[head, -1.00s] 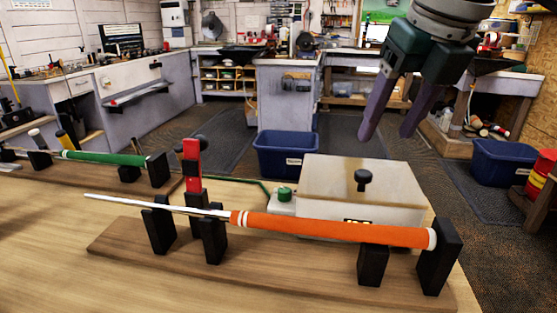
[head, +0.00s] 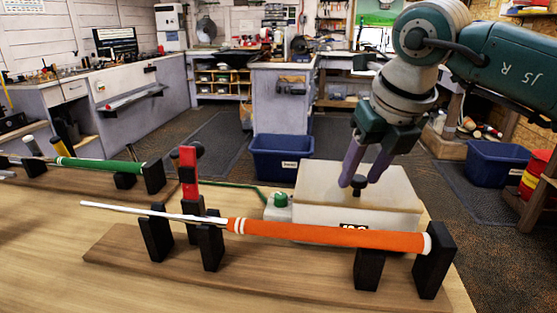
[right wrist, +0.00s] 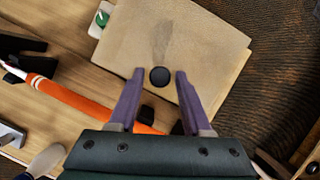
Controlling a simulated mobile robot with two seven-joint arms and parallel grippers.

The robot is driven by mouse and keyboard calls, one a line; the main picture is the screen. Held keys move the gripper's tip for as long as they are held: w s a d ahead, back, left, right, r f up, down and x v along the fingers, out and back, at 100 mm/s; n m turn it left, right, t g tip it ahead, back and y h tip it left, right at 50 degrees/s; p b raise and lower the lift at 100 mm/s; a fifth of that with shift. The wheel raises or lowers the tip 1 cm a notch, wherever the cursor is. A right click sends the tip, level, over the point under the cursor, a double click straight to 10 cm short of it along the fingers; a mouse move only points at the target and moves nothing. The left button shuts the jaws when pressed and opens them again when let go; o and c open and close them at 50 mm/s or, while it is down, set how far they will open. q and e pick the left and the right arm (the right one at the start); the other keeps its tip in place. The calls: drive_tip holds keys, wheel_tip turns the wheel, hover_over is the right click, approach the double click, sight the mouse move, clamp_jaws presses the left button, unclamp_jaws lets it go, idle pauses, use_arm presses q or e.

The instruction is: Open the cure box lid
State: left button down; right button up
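The cure box (head: 395,222) is a pale box near the table's right end, with its flat beige lid (head: 325,183) down on it. A round black knob (head: 359,181) stands on the lid. My right gripper (head: 359,184) points down over the lid. In the right wrist view its purple fingers (right wrist: 157,75) are open, with the black knob (right wrist: 160,77) between or just beyond their tips. I cannot tell whether either finger touches it. My left gripper is in neither view.
A club with an orange grip (head: 330,234) lies on black supports on a wooden board in front of the box. A red clamp (head: 188,172) stands left of it. A green knob (head: 281,200) sits at the box's left side. A green-gripped club (head: 100,163) lies further left.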

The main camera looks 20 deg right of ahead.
clamp_jaws()
idle(1.1)
